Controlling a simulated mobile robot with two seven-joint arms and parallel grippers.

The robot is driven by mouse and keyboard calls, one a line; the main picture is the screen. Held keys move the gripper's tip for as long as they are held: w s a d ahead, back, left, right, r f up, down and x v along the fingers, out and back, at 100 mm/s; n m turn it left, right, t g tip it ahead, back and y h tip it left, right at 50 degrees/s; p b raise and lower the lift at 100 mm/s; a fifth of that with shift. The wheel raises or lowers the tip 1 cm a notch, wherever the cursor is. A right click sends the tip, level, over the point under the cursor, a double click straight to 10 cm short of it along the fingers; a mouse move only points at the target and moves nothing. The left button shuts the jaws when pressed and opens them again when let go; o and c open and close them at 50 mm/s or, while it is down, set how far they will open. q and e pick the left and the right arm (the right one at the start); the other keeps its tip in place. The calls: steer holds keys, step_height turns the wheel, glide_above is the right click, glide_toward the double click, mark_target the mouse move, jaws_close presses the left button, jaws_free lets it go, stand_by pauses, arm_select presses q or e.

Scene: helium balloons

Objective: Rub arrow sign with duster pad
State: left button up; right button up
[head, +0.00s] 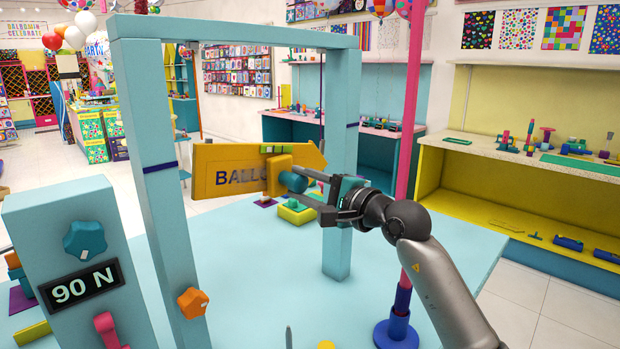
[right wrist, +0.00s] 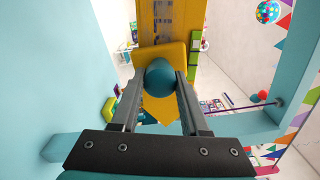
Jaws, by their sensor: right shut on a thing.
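The arrow sign (head: 228,172) is a yellow-orange board with dark lettering that begins "BALLO". It hangs inside a light blue frame and its tip points right. My right gripper (head: 299,181) is shut on the teal round handle of the duster pad (head: 279,175). The pad's yellow block lies against or just in front of the sign's face and hides part of the lettering. In the right wrist view the teal knob (right wrist: 160,78) sits between both fingers, with the yellow sign (right wrist: 160,30) behind it. My left gripper is not in view.
The light blue frame (head: 152,150) stands on a light blue table (head: 270,290). A panel reading "90 N" (head: 82,287) stands at the left front. A pink pole (head: 411,110) rises right of the frame, near my right arm. Shelves (head: 530,158) line the right wall.

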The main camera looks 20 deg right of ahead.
steer(key=s+a+r+p, duration=0.2)
steer(key=a+p, duration=0.3)
steer(key=a, duration=0.5)
steer(key=shift+s, duration=0.85)
steer(key=v, duration=0.6)
steer(key=shift+b, duration=0.4)
steer(key=v, duration=0.3)
steer(key=shift+b, duration=0.4)
